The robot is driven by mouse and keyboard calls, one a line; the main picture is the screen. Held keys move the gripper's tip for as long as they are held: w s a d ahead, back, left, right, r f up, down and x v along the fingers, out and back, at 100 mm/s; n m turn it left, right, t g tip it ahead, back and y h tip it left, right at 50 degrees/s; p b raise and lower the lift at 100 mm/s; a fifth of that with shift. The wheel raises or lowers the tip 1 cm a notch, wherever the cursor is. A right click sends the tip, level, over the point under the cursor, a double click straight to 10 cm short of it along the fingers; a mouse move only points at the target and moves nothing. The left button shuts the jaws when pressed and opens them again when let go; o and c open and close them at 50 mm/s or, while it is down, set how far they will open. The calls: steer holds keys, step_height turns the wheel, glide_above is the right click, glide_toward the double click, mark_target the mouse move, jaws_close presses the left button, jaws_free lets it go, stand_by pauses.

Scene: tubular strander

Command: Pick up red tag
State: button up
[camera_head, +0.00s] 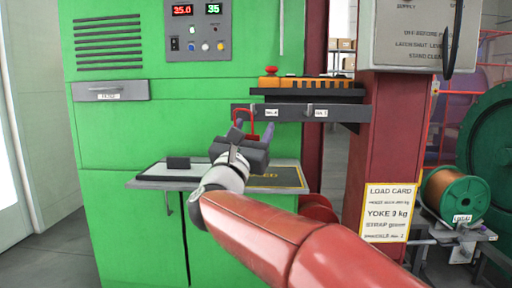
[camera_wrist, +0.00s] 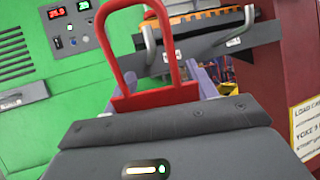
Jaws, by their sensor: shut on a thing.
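The red tag (camera_wrist: 155,98) has a flat red lower part with a tall open red loop above it. My gripper (camera_wrist: 166,82) is shut on its lower part, with the loop standing up beyond the fingers. In the head view my gripper (camera_head: 253,131) is in front of the dark rail (camera_head: 345,113), and only a thin red outline of the tag shows. In the wrist view the loop overlaps a grey hook (camera_wrist: 149,48) on the rail. I cannot tell whether they touch.
A second hook (camera_wrist: 248,18) is farther right on the rail, and small white labels are on it. A shelf (camera_head: 150,184) with a dark block (camera_head: 178,163) juts from the green cabinet (camera_head: 120,130). A red post (camera_head: 385,140) with a load card (camera_head: 389,212) stands right.

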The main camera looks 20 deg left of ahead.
steer(key=s+r, duration=0.3)
steer(key=r, duration=0.1)
steer(key=shift+s, duration=0.2)
steer(key=s+a+r+g, duration=0.1)
steer(key=s+g, duration=0.4)
steer(key=s, duration=1.4)
steer(key=shift+s+a+r+g+b, duration=0.2)
steer(key=shift+s+r+g+b, duration=0.15)
steer(key=shift+r+g, duration=0.1)
